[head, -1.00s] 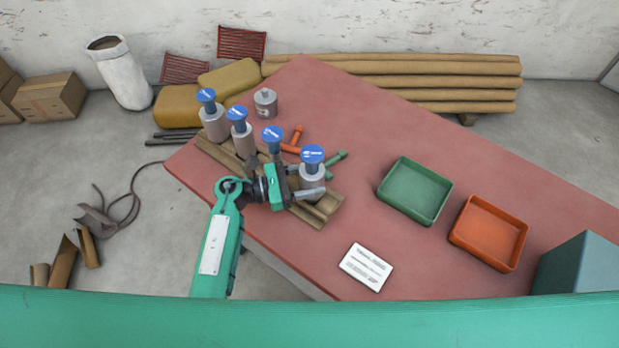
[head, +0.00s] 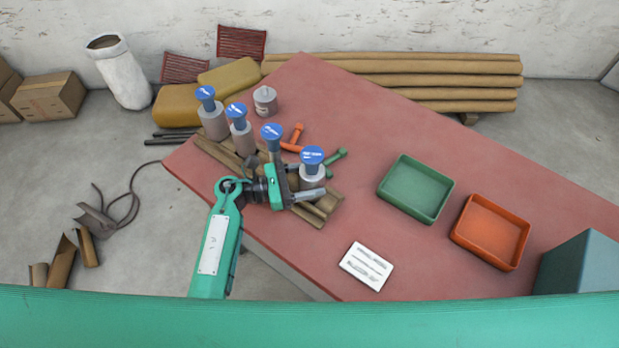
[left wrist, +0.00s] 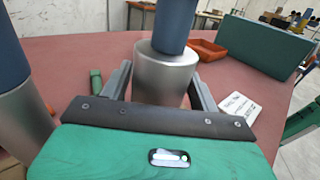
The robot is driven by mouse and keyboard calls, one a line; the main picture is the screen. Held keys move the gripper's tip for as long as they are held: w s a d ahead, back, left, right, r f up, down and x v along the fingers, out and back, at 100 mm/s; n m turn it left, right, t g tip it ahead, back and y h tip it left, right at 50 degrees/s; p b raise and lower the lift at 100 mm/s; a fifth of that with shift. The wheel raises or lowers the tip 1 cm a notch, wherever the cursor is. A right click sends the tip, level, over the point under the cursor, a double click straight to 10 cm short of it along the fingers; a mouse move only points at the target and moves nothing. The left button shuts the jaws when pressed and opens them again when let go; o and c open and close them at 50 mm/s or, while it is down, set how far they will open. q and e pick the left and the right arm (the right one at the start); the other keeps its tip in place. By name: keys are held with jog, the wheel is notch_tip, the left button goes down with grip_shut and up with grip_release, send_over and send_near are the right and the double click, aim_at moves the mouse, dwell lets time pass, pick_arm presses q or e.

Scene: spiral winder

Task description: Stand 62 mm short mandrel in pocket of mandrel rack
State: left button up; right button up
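Several steel mandrels with blue caps stand in a row on the brown rack (head: 323,209) at the table's left edge. Their labels are too small to read. My left gripper (head: 308,181) is at the mandrel at the right end (head: 312,172). In the left wrist view its two fingers (left wrist: 162,88) flank that mandrel's metal body (left wrist: 165,72), close on both sides. Whether they press on it I cannot tell. The mandrel stands upright; its foot is hidden by my gripper. Another mandrel (head: 272,134) stands just behind my gripper. My right gripper is not in view.
Orange (head: 297,137) and green (head: 338,158) handled pieces lie behind the rack. A grey canister (head: 264,100) stands at the back. A green tray (head: 415,189), an orange tray (head: 491,232) and a white card (head: 366,267) are to the right, with clear red table between.

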pick_arm(q)
jog(key=o, duration=0.3)
jog(key=shift+a+f, duration=0.1)
jog(key=shift+a, duration=0.05)
jog(key=shift+s+a, duration=0.1)
jog(key=shift+a, duration=0.2)
jog(key=b+v, duration=0.4)
jog(key=v, duration=0.9)
jog(key=shift+b, duration=0.4)
jog(key=shift+d, duration=0.1)
